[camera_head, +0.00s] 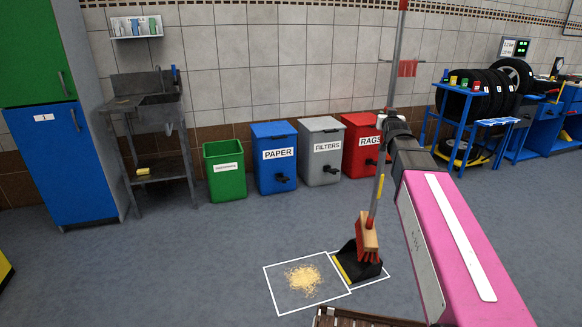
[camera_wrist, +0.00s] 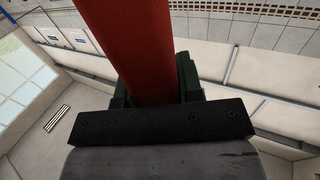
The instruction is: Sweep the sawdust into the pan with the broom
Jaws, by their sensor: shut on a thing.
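The broom (camera_head: 366,233) has a long upright handle, a wooden head and red bristles. My gripper (camera_head: 384,122) is shut on its handle partway up; in the wrist view a thick red shaft (camera_wrist: 135,45) stands between the jaws (camera_wrist: 152,95). The black dustpan (camera_head: 346,261) with a yellow front lip lies on the floor behind the broom head, which hides part of it. I cannot tell if the bristles touch the pan. The sawdust (camera_head: 302,279) is a pale yellow heap on the floor, left of the pan and apart from the bristles.
A white outline (camera_head: 268,290) frames the sawdust, and another surrounds the pan. Green (camera_head: 225,181), blue (camera_head: 275,180), grey (camera_head: 321,170) and red (camera_head: 360,150) bins line the wall. A slatted brown thing (camera_head: 345,319) shows at the bottom edge. Floor left of the sawdust is clear.

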